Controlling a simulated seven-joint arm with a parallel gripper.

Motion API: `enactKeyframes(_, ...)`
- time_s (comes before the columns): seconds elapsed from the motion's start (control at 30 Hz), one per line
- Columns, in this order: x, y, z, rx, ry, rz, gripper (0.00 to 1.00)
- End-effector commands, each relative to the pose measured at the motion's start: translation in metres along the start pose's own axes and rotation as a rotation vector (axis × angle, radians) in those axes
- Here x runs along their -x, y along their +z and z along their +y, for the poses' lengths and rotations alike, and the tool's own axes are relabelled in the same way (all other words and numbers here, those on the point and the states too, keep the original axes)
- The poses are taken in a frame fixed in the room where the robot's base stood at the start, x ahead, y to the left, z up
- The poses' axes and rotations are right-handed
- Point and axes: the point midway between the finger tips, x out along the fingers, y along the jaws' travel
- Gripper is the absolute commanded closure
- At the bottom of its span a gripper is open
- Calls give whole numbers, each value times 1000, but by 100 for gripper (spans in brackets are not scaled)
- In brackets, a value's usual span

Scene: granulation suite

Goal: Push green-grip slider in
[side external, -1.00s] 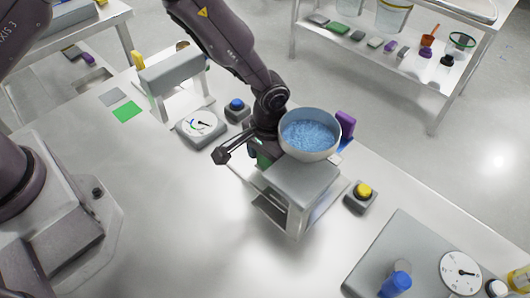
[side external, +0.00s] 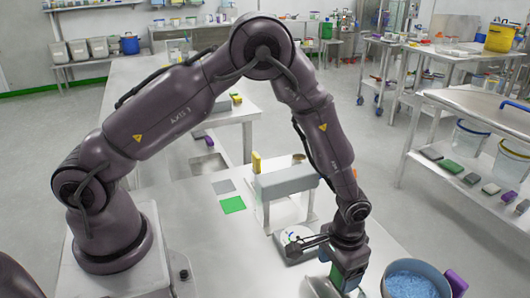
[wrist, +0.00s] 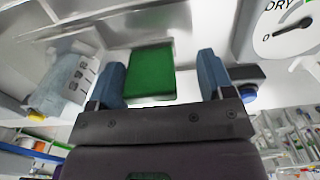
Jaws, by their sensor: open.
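The green grip (wrist: 149,72) of the slider shows in the wrist view as a block between the two blue-grey fingers of my gripper (wrist: 162,68). The fingers stand apart, with a visible gap to the grip on the right; on the left the gap is narrow. In the side external view my gripper (side external: 345,278) points down at the bench, with a patch of the green grip (side external: 337,276) showing beside it. The grey housing (side external: 318,288) is mostly cut off at the bottom edge, so how far the slider stands out cannot be told there.
A bowl of blue granules (side external: 411,284) and a purple block (side external: 457,283) stand right of my gripper. A round dial (side external: 293,238) and a grey bridge-like stand (side external: 287,182) are to the left.

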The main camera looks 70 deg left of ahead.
Motion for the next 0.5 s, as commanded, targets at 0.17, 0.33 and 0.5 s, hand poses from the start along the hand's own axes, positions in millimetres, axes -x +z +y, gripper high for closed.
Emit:
enactKeyframes(0.17, 0, 0, -37, 4, 2, 1, 26)
enactKeyframes(0.33, 20, -1, -53, -5, 4, 8, 26)
enactKeyframes(0.5, 54, 0, -52, -4, 3, 7, 26)
